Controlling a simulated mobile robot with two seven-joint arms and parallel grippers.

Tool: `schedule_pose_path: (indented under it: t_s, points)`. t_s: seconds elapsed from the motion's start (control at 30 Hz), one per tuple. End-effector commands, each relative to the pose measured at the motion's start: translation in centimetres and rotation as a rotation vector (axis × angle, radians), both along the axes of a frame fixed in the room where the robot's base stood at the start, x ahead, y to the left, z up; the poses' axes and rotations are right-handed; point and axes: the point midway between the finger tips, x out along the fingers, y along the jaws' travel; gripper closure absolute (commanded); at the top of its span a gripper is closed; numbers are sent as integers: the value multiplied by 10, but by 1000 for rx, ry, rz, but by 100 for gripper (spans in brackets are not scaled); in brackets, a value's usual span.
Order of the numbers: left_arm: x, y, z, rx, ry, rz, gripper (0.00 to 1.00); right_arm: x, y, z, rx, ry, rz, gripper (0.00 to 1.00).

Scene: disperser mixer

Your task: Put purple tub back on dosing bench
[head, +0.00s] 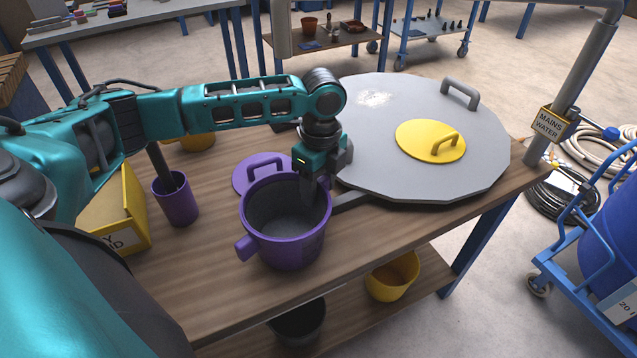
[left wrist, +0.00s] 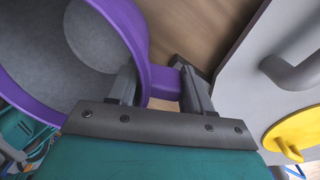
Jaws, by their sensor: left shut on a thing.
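The purple tub (head: 285,240) is upright at the wooden dosing bench (head: 225,290), with a grey inside and a handle sticking out at its left. I cannot tell whether its base touches the bench top. My left gripper (head: 312,195) points down at the tub's right rim. In the left wrist view the purple tub (left wrist: 132,25) fills the upper left, and the left gripper (left wrist: 170,85) is shut on its purple handle (left wrist: 164,82), between the two fingers. The right gripper is out of view.
A purple lid (head: 262,172) lies just behind the tub. A big grey lid (head: 400,110) with a yellow lid (head: 430,140) on it is to the right. A purple cup (head: 176,198) and a yellow box (head: 118,215) stand left. Yellow (head: 392,276) and black tubs (head: 298,322) are below.

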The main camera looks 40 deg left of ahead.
Motion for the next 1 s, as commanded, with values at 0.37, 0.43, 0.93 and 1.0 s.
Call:
schedule_pose_path:
  t_s: [0.37,0.43,0.93,1.0]
  points:
    - [0,0,-1,0,1,0,25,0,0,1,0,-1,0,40]
    - [0,0,-1,0,0,0,25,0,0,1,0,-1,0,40]
    - [4,0,64,0,-4,1,25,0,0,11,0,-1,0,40]
    - [5,0,79,-1,-3,0,25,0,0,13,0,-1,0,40]
